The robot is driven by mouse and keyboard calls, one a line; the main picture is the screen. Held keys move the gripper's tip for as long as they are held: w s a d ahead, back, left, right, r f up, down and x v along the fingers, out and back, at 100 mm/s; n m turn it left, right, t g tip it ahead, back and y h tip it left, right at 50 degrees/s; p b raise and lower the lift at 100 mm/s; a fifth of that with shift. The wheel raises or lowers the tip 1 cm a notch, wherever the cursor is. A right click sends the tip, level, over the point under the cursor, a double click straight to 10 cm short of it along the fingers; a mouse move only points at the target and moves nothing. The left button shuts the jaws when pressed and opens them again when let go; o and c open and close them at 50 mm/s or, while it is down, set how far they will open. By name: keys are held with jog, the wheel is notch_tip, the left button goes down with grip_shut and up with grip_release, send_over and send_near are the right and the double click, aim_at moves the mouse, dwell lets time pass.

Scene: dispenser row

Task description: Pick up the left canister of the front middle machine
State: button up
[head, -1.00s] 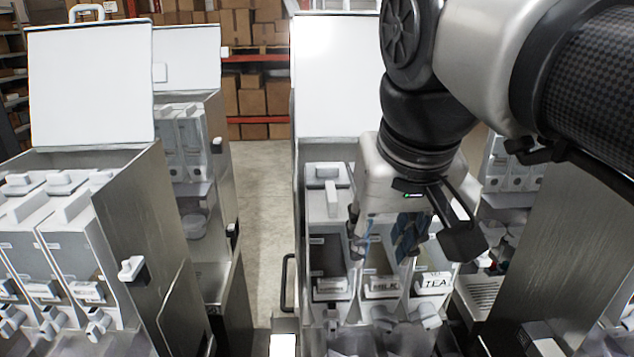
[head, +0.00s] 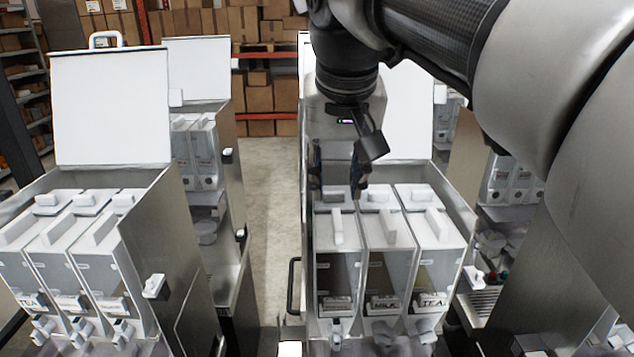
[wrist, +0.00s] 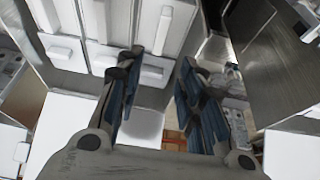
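The front middle machine (head: 455,205) has its white lid raised and three white canisters in a row. The left canister (head: 350,255) has a raised top handle, a dark front window and a label too small to read. The middle canister (head: 390,235) reads MILK and the right canister (head: 436,235) reads TEA. My gripper (head: 338,180) is open and empty, pointing down over the back end of the left canister. In the wrist view my gripper (wrist: 155,90) has its fingers spread, with the left canister (wrist: 165,28) beyond them, apparently untouched.
The raised lid (head: 410,110) stands close behind my gripper. A left machine (head: 150,215) with open lid and several canisters stands across a narrow floor gap (head: 270,215). Other machines stand behind and at right. Shelves of boxes (head: 255,100) fill the back.

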aim_at(336, 209)
jog(key=x, duration=0.7)
jog(key=shift+w+d+f+b, duration=0.2)
jog(key=shift+w+b, duration=0.1)
grip_shut()
jog(key=shift+r, duration=0.1)
dwell(0.8)
